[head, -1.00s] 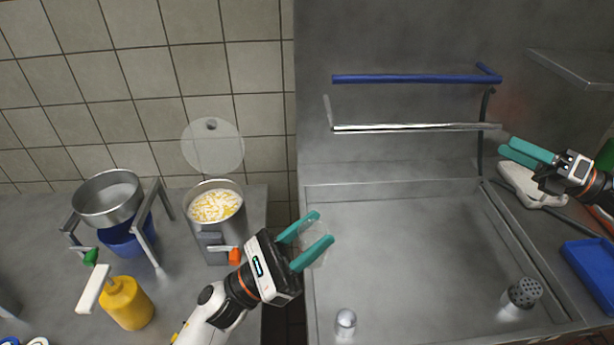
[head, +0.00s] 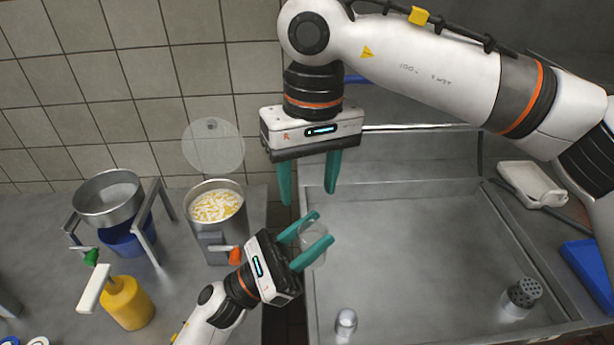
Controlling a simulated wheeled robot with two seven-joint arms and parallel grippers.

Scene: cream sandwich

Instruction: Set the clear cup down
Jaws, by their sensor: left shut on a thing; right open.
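The clear cup (head: 313,232) is small and see-through, and it shows between the teal fingers of my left gripper (head: 314,236). My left gripper is shut on it and holds it near the left edge of the sunken metal basin. My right gripper (head: 309,190) is open and empty, with its fingers pointing down, just above the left gripper in the picture. The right arm hides part of the back wall and the rails.
A pot of yellow and white food (head: 216,206) stands left of my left gripper. Left of it are a metal bowl on a stand (head: 108,196) and a yellow bottle (head: 127,304). The metal basin (head: 420,255) is mostly clear; a small shaker (head: 346,321) and a perforated-top shaker (head: 523,293) stand there.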

